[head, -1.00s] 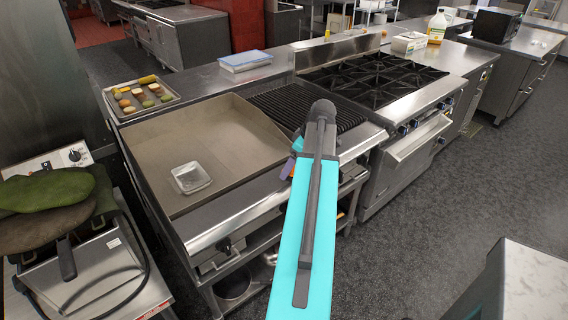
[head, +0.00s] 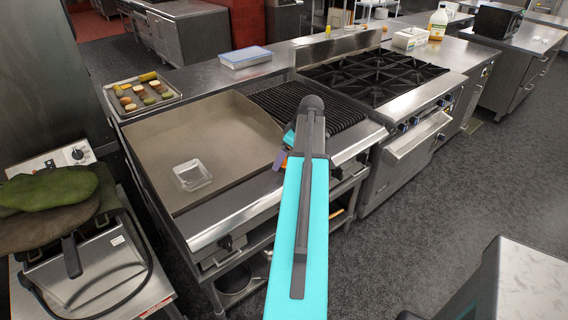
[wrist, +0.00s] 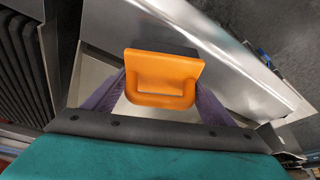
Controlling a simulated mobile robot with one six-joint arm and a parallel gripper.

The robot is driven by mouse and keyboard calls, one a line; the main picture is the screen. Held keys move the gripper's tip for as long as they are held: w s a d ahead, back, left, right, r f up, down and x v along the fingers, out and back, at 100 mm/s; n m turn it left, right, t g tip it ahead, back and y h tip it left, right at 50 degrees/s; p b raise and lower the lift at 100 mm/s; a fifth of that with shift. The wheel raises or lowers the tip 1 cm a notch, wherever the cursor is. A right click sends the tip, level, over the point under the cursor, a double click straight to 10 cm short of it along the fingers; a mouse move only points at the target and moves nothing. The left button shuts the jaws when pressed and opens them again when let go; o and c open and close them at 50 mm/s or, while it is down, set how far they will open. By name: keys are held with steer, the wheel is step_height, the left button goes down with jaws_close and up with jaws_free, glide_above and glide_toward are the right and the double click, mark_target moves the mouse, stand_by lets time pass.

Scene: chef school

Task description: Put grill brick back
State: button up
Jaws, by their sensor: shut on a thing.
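An orange piece with a loop handle (wrist: 163,78), which I take to be the grill brick, sits between the two purple fingers of my gripper (wrist: 160,92) in the wrist view. My gripper is shut on it. In the head view my gripper (head: 281,160) is mostly hidden behind my arm, by the right edge of the flat griddle (head: 215,130) and the front of the black grill grate (head: 335,110).
A clear square container (head: 191,175) stands on the griddle. A tray of vegetables (head: 142,97) and a blue-lidded box (head: 245,57) stand behind. A burner range (head: 375,75) is at the right. Green mitts (head: 45,205) lie at the left. The griddle's middle is clear.

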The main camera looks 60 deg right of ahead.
mark_target(285, 162)
steer(key=shift+f+p, duration=0.65)
steer(key=shift+f, duration=0.85)
steer(key=shift+f, duration=0.15)
steer(key=o, duration=1)
steer(key=shift+s+r, duration=0.1)
steer(key=shift+r, duration=0.15)
steer(key=shift+b+v, duration=1.5)
steer(key=shift+v, duration=4.4)
steer(key=shift+s+r, duration=0.1)
